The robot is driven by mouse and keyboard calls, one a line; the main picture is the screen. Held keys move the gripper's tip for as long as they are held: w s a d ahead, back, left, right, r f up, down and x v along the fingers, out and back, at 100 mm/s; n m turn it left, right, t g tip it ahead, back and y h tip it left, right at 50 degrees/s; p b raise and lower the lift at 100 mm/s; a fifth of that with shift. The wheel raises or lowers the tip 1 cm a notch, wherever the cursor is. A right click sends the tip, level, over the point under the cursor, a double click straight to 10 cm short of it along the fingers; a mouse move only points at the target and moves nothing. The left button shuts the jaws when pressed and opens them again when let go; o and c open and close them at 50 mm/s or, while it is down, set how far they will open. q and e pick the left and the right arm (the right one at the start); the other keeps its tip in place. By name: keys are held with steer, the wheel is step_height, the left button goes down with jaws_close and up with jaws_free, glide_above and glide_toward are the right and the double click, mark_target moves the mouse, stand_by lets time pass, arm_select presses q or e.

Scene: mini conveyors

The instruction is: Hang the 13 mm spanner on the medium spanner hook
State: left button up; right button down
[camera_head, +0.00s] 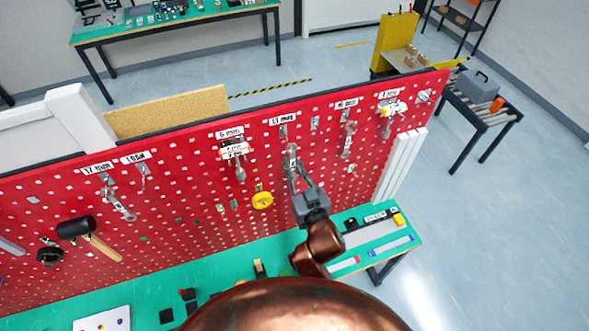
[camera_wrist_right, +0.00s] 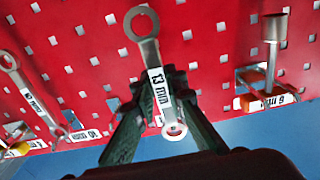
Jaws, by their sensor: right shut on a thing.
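My right gripper (camera_head: 296,180) is shut on the 13 mm spanner (camera_head: 291,157), in front of the red pegboard. In the wrist view the right gripper (camera_wrist_right: 160,98) has its two dark fingers around the spanner's (camera_wrist_right: 149,55) shaft, beside a white "13 mm" label. Both spanner ends are rings and stick out past the fingers. A metal hook (camera_head: 283,131) sits under a white label (camera_head: 283,118) just above the spanner's upper end in the head view. I cannot tell whether the upper ring is around this hook or only in front of it. My left gripper is out of view.
The red pegboard (camera_head: 180,215) holds a mallet (camera_head: 76,228), a yellow tape roll (camera_head: 263,200) and other spanners (camera_head: 118,203) on labelled hooks. A "6 mm" labelled tool (camera_head: 236,155) hangs left of the spanner. A green bench (camera_head: 230,265) runs below.

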steer(key=shift+f+x, duration=0.2)
steer(key=shift+x, duration=0.65)
steer(key=shift+f+x, duration=0.2)
steer(key=shift+x, duration=0.65)
steer(key=c, duration=1.9)
jaws_free()
